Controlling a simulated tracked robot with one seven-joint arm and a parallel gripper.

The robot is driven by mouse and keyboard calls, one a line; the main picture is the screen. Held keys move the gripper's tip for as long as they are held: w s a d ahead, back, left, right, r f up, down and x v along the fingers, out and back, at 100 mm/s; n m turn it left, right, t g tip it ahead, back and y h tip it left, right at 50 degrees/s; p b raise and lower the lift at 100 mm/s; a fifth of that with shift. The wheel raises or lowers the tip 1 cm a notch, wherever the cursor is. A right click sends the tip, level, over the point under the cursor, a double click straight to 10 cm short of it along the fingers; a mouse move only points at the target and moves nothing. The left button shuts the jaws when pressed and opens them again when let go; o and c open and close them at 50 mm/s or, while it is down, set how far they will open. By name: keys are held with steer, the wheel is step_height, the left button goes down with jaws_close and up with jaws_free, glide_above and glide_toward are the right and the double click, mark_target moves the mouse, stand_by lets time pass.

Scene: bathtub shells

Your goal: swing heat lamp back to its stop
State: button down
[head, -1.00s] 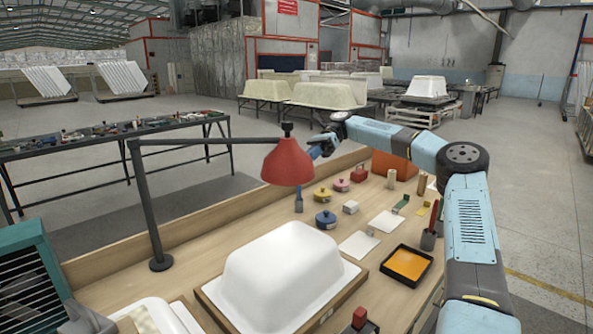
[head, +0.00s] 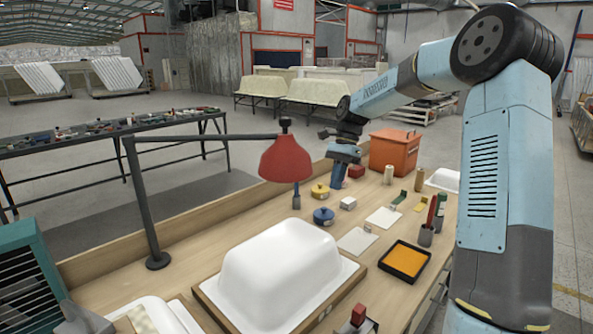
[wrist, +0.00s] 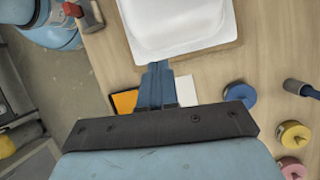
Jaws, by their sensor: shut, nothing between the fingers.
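The heat lamp has a red cone shade (head: 286,160) at the end of a thin dark horizontal arm (head: 205,138). The arm comes off an upright grey post (head: 145,205) on a round base at the bench's left rear edge. The shade hangs beyond the white tub shell (head: 278,262), above the bench. My gripper (head: 338,185) is to the right of the shade, apart from it, pointing down over the bench. Its blue fingers are together and empty in the wrist view (wrist: 157,66). The lamp is not seen in the wrist view.
An orange box (head: 394,153) stands at the bench's far end. Blue (head: 324,217) and yellow (head: 320,191) round pots and small blocks lie below and near my gripper. A black tray with orange contents (head: 404,261) sits at the right. Air between shade and gripper is free.

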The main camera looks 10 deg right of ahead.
steer(key=s+a+r+n+t+h, duration=0.1)
steer(key=s+r+n+t+h, duration=0.2)
steer(key=s, duration=0.5)
steer(key=s+r+n+t+h, duration=0.1)
steer(key=s+r+n, duration=0.2)
steer(key=s+r, duration=0.45)
steer(key=s+d+n+t, duration=0.2)
steer(key=s+n+t, duration=0.1)
steer(key=s, duration=0.6)
steer(key=s+d+n+t, duration=0.2)
steer(key=s, duration=0.7)
steer(key=w+a+r+n+g+y, duration=0.1)
steer(key=w+a+r, duration=0.3)
steer(key=w+a, duration=0.45)
steer(key=w+a+r+n+g, duration=0.1)
steer(key=w+a+r, duration=0.3)
steer(key=w+a, duration=0.4)
steer(key=w+f, duration=0.7)
steer(key=f, duration=0.3)
steer(key=shift+d+f, duration=0.15)
steer(key=shift+f, duration=0.25)
